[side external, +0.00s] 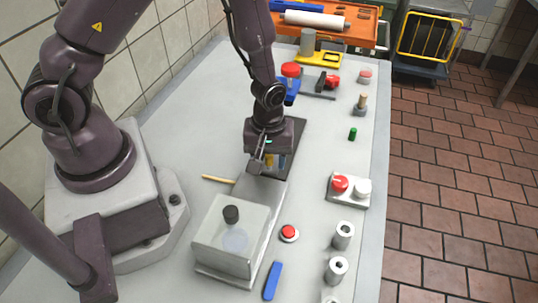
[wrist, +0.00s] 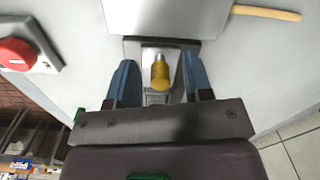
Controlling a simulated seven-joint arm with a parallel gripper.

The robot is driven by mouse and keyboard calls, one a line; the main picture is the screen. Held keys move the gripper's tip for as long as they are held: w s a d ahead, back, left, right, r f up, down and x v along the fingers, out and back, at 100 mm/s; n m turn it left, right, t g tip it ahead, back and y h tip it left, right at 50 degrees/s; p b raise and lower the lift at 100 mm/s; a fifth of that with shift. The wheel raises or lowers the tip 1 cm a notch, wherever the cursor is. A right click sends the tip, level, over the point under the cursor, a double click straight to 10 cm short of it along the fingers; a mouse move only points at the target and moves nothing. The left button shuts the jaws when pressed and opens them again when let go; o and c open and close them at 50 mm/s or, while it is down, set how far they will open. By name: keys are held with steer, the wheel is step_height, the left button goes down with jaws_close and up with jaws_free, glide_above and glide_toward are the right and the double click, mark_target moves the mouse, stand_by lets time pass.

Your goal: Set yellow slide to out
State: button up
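The yellow slide shows in the wrist view as a rounded yellow knob (wrist: 160,72) on a small grey mount, at the edge of a grey plate (wrist: 170,18). My gripper (wrist: 156,66) is pointed at it, with one blue finger on each side. A gap shows between the knob and each finger, so the gripper is open and does not hold it. In the side view my gripper (side external: 270,163) is low over the dark base plate (side external: 292,145), and a bit of yellow shows by the fingers. The slide's track is mostly hidden by my gripper.
A wooden stick (side external: 217,179) lies to the left. A red-and-white knob panel (side external: 346,188), a red button (side external: 289,232) and metal cylinders (side external: 343,235) stand to the right.

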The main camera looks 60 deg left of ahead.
steer(key=shift+a, duration=0.1)
step_height(320, 180, up, 13)
stand_by(0.6)
steer(key=s+a+r+m+t, duration=0.1)
steer(key=s+r+m+t, duration=0.1)
steer(key=s+r+m, duration=0.3)
steer(key=s+a+r+m+t, duration=0.1)
steer(key=s+r+m+t, duration=0.2)
steer(key=r, duration=1)
steer(key=s+m, duration=0.2)
steer(key=m, duration=0.2)
steer(key=shift+s+a+r+t, duration=0.2)
steer(key=shift+s+t, duration=0.1)
steer(key=shift+s, duration=0.1)
stand_by(0.6)
